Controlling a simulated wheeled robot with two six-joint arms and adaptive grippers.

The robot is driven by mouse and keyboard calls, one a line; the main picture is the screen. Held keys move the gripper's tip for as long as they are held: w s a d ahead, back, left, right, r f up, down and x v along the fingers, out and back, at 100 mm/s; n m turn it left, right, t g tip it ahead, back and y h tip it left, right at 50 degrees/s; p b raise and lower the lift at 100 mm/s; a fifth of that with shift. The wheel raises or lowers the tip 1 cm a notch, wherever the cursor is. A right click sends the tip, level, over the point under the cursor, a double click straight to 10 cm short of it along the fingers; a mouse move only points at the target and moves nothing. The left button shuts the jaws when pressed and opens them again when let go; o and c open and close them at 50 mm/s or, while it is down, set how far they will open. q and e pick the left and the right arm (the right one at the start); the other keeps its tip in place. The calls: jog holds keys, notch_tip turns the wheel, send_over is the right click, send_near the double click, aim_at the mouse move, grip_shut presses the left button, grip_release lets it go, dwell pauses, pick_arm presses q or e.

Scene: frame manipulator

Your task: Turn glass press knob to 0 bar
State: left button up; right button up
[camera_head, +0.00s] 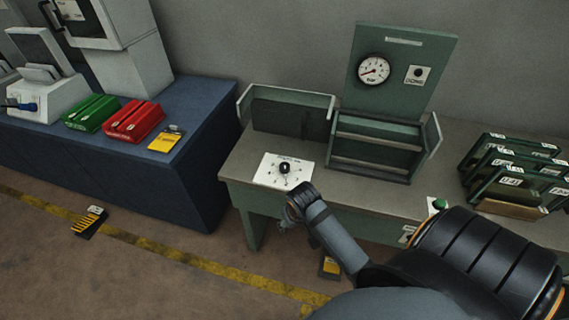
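The black knob (284,168) sits on a white dial plate (266,180) at the front left of the green press bench. The plate's markings are too small to read. A round white gauge (373,70) with a red needle is on the green upright panel behind; its reading is too small to tell. My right arm comes in from the lower right. Its wrist is just in front of the dial plate, and my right gripper (287,224) is partly hidden beneath it, apart from the knob in the picture. Its fingers are too small to judge. My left gripper is out of view.
Green frames (512,170) stand on the bench at the right, near a green button (439,204). A green press housing (376,148) stands behind the knob. At the left, a blue bench (190,150) holds a green box (91,113) and a red box (133,121).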

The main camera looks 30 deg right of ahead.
jog(key=w+d+m, duration=0.3)
jog(key=w, duration=0.4)
notch_tip(320, 180, up, 10)
jog(key=m+g+y, duration=0.1)
jog(key=m+g, duration=0.2)
jog(key=m, duration=0.7)
send_over(285, 165)
notch_tip(285, 165, down, 10)
jog(key=shift+a+f+p, duration=0.1)
jog(key=shift+p, duration=0.4)
jog(key=c, duration=1.2)
